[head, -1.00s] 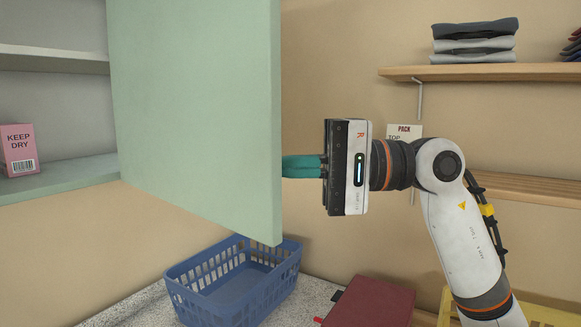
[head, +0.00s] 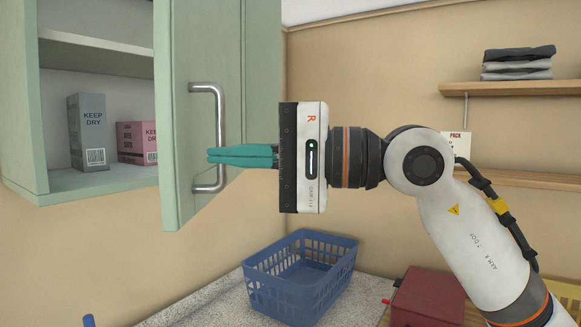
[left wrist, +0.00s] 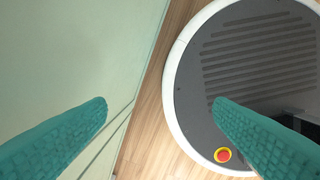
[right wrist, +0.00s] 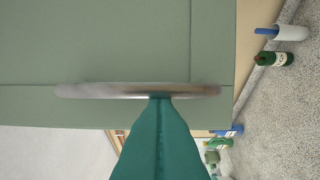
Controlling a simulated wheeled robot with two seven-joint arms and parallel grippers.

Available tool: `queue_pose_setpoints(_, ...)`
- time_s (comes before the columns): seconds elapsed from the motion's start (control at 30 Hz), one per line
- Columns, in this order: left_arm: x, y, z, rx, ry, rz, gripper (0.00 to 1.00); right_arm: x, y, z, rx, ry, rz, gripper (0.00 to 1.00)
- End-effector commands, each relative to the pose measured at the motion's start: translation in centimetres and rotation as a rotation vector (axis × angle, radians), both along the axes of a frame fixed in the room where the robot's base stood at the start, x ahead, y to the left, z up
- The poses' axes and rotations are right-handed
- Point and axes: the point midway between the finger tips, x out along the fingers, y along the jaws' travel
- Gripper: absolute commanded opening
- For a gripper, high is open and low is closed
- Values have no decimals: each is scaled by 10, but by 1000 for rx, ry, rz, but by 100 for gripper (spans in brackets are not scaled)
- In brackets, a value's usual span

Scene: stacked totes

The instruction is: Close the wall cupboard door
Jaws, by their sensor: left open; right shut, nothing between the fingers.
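The green wall cupboard door (head: 219,75) stands open at the upper left of the head view, its outer face with a steel bar handle (head: 219,108) turned toward my right arm. My right gripper (head: 210,156) is shut and empty, its teal fingertips at the handle; in the right wrist view the closed fingers (right wrist: 161,101) reach the handle (right wrist: 138,90). I cannot tell whether they touch it. The open cupboard (head: 100,182) shows to the left of the door. My left gripper (left wrist: 160,104) is open and empty in its wrist view, beside a pale green panel.
Inside the cupboard stand a grey box (head: 88,131) and a pink box (head: 137,143). A blue basket (head: 300,276) and a dark red box (head: 428,297) are on the counter below. A shelf (head: 510,88) with folded clothes is at the right.

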Motion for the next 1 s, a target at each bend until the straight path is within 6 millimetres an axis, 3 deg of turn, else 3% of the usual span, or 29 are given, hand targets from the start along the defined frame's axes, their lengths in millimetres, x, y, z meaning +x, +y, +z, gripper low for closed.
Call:
queue_pose_setpoints(0.3, 6, -19, 7, -24, -11, 5, 76, 2, 118, 3, -3, 1, 3, 0)
queue_pose_setpoints(0.5, 9, -20, 19, -25, -15, 4, 76, 19, 180, 3, -2, 3, 0, 0)
queue_pose_setpoints(0.7, 8, -16, 27, -21, -13, 2, 76, 35, 223, 2, -2, -3, -30, 0)
queue_pose_setpoints(1.0, 6, -12, 32, -15, -10, 2, 76, 53, 253, 1, 1, -1, -122, 0)
